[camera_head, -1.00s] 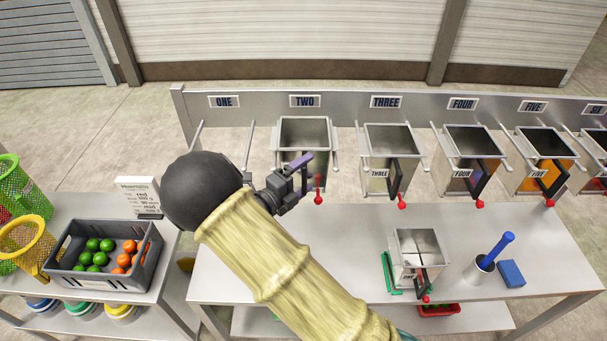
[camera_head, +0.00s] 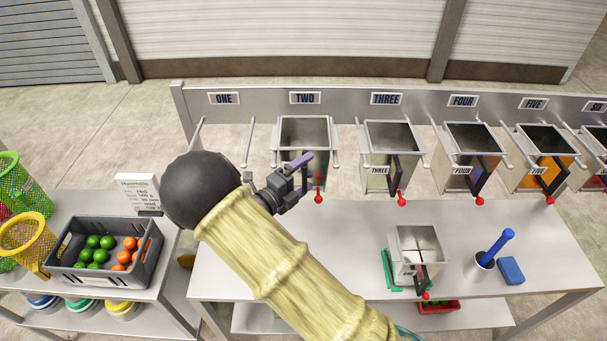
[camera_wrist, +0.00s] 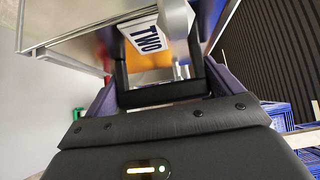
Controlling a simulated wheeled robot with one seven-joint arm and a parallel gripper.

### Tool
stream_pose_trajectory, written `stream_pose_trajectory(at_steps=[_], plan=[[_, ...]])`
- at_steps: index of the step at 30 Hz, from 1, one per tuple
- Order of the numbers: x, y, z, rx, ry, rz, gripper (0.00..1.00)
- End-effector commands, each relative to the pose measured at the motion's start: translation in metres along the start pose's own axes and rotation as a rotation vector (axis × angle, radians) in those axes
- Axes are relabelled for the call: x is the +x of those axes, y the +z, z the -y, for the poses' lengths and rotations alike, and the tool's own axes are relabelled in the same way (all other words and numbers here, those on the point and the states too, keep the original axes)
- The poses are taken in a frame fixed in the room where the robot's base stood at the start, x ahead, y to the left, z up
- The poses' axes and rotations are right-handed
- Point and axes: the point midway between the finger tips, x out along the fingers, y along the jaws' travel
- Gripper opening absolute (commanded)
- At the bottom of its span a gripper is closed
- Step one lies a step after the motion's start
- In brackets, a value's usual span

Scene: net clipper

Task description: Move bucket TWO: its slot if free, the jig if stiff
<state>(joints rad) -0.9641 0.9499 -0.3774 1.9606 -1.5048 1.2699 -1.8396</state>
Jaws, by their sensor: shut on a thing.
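Bucket TWO (camera_head: 304,132) is a grey metal box with an open top. It sits between the rails under the TWO sign (camera_head: 305,98) on the back rack. Its TWO label (camera_wrist: 146,40) shows close up in the wrist view. My gripper (camera_head: 299,167) is at the bucket's front, its purple fingers shut on the black handle (camera_wrist: 160,95). A red knob (camera_head: 318,198) hangs below the front. The slot under the ONE sign (camera_head: 224,98) has bare rails and no bucket. Another metal bucket (camera_head: 418,243) stands in the green jig (camera_head: 387,270) on the table.
Buckets THREE (camera_head: 389,140), FOUR (camera_head: 470,145) and FIVE (camera_head: 541,145) hang to the right. A blue-handled tool in a cup (camera_head: 480,267) and a blue block (camera_head: 511,271) are on the table. A grey crate of green and orange balls (camera_head: 100,283) stands left.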

Motion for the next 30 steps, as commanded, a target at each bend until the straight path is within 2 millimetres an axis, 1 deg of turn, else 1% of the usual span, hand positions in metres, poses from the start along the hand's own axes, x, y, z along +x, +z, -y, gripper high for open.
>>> stream_pose_trajectory(at_steps=[21,27,28,29,30], plan=[[0.001,-0.001,-0.010,0.002,-0.003,-0.002,0.45],[0.000,0.000,-0.009,0.003,-0.003,-0.001,0.45],[0.000,0.000,-0.009,0.003,-0.003,0.000,0.97],[0.000,0.000,-0.009,0.003,-0.003,0.001,1.00],[-0.001,0.001,-0.010,0.002,-0.003,0.001,1.00]])
